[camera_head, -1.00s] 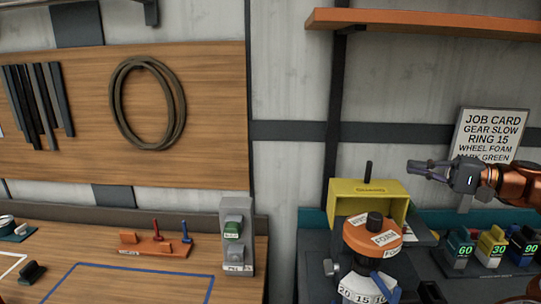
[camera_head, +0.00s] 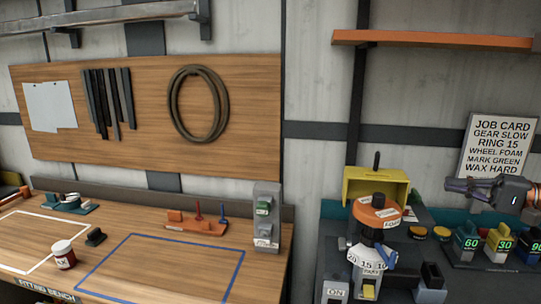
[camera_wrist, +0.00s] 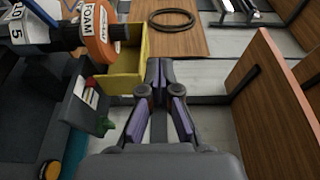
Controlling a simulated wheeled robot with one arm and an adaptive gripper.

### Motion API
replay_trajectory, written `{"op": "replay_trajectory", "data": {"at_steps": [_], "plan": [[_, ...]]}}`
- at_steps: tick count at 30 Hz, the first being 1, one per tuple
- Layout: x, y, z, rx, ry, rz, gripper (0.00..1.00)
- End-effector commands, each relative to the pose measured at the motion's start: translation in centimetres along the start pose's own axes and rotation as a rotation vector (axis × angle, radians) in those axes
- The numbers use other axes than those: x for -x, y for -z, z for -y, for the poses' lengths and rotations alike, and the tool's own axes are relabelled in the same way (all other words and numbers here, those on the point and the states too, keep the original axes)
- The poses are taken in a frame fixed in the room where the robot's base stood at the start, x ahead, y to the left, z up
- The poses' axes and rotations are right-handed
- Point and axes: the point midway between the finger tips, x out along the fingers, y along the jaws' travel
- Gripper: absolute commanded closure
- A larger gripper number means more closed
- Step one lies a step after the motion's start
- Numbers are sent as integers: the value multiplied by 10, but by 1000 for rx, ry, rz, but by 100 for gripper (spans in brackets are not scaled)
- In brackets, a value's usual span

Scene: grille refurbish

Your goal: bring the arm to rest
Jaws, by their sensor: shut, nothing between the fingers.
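My gripper (camera_head: 470,187) is at the right of the head view, in front of the wall below the job card (camera_head: 497,143). It points left and its fingers are together with nothing between them. In the wrist view my gripper (camera_wrist: 160,68) shows its purple-lined fingers closed over open space. The arm behind the wrist runs out of the head view at the right edge.
Left of my gripper stands a machine with a yellow box (camera_head: 376,187) and an orange drum (camera_head: 377,210). Numbered blocks (camera_head: 499,243) stand below it. An orange shelf (camera_head: 433,39) is above. The fitting bench (camera_head: 100,262) is at left.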

Motion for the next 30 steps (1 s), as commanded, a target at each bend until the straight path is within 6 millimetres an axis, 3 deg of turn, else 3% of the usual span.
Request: {"op": "replay_trajectory", "data": {"at_steps": [11,16,20,24,30], "plan": [[-72,-40,4,-7,-107,140,100],[-116,-76,1,-4,-198,228,100],[-157,-122,-10,8,-315,322,100],[-192,-181,-35,31,-482,420,100],[-207,-258,-85,85,-738,517,100]]}}
